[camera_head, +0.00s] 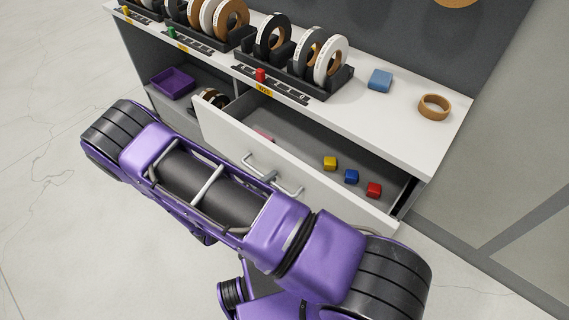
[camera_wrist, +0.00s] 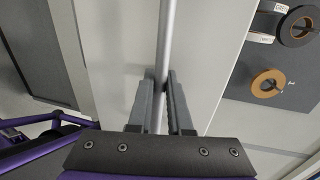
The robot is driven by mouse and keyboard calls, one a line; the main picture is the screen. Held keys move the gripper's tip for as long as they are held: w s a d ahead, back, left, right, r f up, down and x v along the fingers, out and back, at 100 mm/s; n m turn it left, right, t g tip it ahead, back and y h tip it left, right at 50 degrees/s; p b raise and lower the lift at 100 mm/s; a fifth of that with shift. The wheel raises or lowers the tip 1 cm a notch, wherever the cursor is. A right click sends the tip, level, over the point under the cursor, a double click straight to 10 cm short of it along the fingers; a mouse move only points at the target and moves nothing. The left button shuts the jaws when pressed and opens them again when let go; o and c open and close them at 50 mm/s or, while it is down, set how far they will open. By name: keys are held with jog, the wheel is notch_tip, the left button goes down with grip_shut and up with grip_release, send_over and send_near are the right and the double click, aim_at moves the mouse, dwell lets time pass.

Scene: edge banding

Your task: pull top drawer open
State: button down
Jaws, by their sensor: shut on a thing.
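The top drawer (camera_head: 310,182) has a white front and is pulled part way out from under the white counter. Its grey interior holds a yellow cube (camera_head: 330,163), a blue cube (camera_head: 351,177) and a red cube (camera_head: 374,190). A pinkish item lies further left inside, partly hidden by the front. The silver bar handle (camera_head: 288,187) is on the drawer front, partly behind my arm. In the wrist view my gripper (camera_wrist: 162,82) is shut on the handle bar (camera_wrist: 166,40), one finger on each side. My gripper is hidden behind my arm in the head view.
The counter (camera_head: 405,120) carries racks of edge-banding rolls, a blue block (camera_head: 380,79) and a tan roll (camera_head: 434,106). A purple tray (camera_head: 171,83) sits on an open shelf at left. Clear floor (camera_head: 50,220) lies in front of the cabinet.

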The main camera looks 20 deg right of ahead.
jog(key=f+v, duration=0.1)
jog(key=v, duration=0.5)
jog(key=shift+s+a, duration=0.2)
jog(key=shift+a, duration=0.15)
jog(key=shift+f, duration=0.1)
jog(key=c, duration=0.8)
grip_release()
jog(key=shift+c, duration=0.2)
jog(key=v, duration=1.7)
jog(key=shift+a+b, duration=0.2)
jog(key=shift+b, duration=0.2)
